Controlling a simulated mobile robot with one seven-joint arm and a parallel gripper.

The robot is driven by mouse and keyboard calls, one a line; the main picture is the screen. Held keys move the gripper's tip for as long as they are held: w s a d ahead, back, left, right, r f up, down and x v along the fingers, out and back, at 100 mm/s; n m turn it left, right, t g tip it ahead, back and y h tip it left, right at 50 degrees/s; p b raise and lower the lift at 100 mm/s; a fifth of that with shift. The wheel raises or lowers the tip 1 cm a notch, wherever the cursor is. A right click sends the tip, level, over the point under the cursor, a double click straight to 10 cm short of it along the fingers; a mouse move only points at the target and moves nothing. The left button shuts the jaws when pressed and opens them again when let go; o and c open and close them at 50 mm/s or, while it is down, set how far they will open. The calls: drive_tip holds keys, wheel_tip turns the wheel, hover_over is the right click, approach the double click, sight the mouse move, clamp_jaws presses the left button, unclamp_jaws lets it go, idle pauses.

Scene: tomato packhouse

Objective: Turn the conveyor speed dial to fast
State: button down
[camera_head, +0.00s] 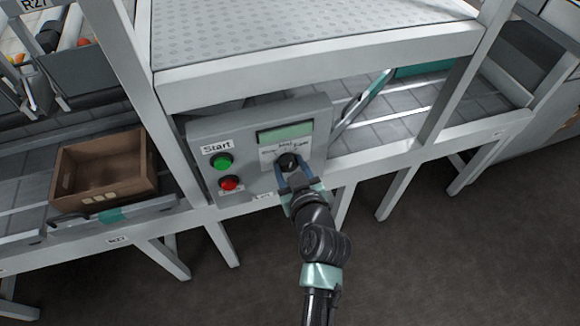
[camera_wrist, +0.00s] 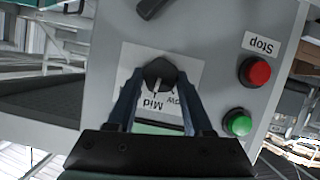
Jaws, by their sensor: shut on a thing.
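The speed dial (camera_head: 288,160) is a round black knob on the front of a grey control box (camera_head: 232,127), below a green display. It also shows in the wrist view (camera_wrist: 159,72), on a white plate with upside-down labels. "Mid" is readable there, and a light mark on the knob points toward it. The other labels are partly covered or too small. My gripper (camera_head: 292,169) reaches up from below and is shut on the dial. In the wrist view its two dark fingers (camera_wrist: 160,80) stand on either side of the knob.
A green Start button (camera_head: 222,162) and a red button (camera_head: 229,183), labelled Stop in the wrist view (camera_wrist: 255,71), sit left of the dial. A dark part (camera_wrist: 151,8) sticks out at the wrist view's top. A brown crate (camera_head: 104,168) stands left on a shelf.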

drive_tip(key=m, duration=0.1)
drive_tip(key=m+y+b, duration=0.2)
drive_tip(key=shift+d+f+g, duration=0.1)
drive_tip(key=shift+d+g, duration=0.15)
drive_tip(key=shift+g, duration=0.05)
drive_tip(key=shift+w+d+m+y+b, duration=0.1)
drive_tip(key=shift+m+y+b, duration=0.7)
drive_tip(key=shift+m, duration=0.7)
drive_tip(key=shift+c, duration=1.5)
unclamp_jaws()
drive_tip(key=p+v, duration=0.1)
drive_tip(key=v, duration=1.2)
drive_tip(key=shift+d, duration=0.15)
drive_tip(key=shift+w, duration=0.15)
